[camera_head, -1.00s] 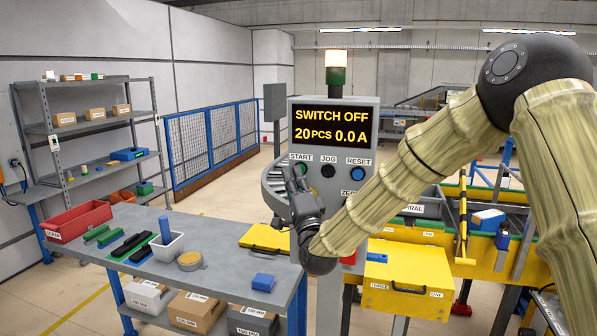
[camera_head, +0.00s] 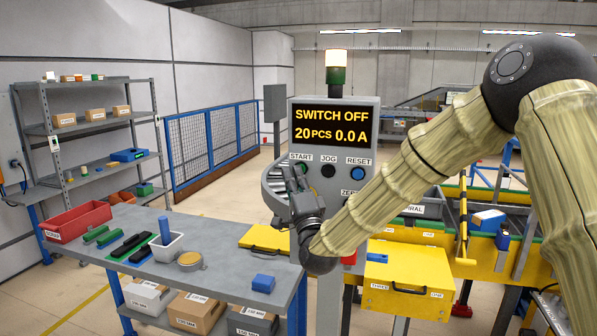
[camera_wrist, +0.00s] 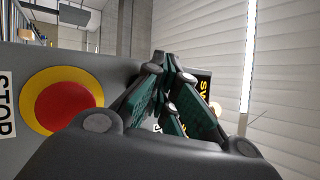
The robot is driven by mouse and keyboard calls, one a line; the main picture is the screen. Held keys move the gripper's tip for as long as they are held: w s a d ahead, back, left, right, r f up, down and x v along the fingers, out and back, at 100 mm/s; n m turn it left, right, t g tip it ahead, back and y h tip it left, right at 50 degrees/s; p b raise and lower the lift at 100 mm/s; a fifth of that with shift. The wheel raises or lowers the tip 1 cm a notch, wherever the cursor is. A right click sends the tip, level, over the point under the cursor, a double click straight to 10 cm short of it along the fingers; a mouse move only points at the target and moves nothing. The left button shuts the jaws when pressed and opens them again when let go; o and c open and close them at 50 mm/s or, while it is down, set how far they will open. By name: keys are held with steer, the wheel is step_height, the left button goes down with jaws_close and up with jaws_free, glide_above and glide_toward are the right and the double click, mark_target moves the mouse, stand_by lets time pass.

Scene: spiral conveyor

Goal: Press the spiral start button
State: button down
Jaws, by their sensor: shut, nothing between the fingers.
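The grey control panel (camera_head: 366,98) stands upright in the middle of the head view. Its display (camera_head: 332,126) reads "SWITCH OFF", "20 PCS" and "0.0 A". The green start button (camera_head: 303,168) sits under the START label, partly covered by my gripper's fingers. My gripper (camera_head: 293,180) is shut and empty, with its tips at or just in front of the start button; contact cannot be told. The wrist view shows the shut fingers (camera_wrist: 165,62) pointing along the panel, with the red stop button (camera_wrist: 68,106) on its yellow ring at left.
The black JOG button (camera_head: 328,171) and blue RESET button (camera_head: 358,174) are right of the start button. A grey workbench (camera_head: 215,242) with loose parts stands at left. A yellow box (camera_head: 408,272) and the yellow conveyor frame lie to the right, behind my arm.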

steer(key=shift+s+a, duration=0.2)
steer(key=shift+s, duration=0.4)
steer(key=shift+s+b, duration=0.15)
steer(key=shift+b, duration=0.15)
steer(key=s, duration=0.1)
steer(key=s+a+b, duration=0.1)
steer(key=s, duration=0.2)
steer(key=shift+s+a+b, duration=0.25)
steer(key=shift+b, duration=0.05)
steer(key=shift+f, duration=0.1)
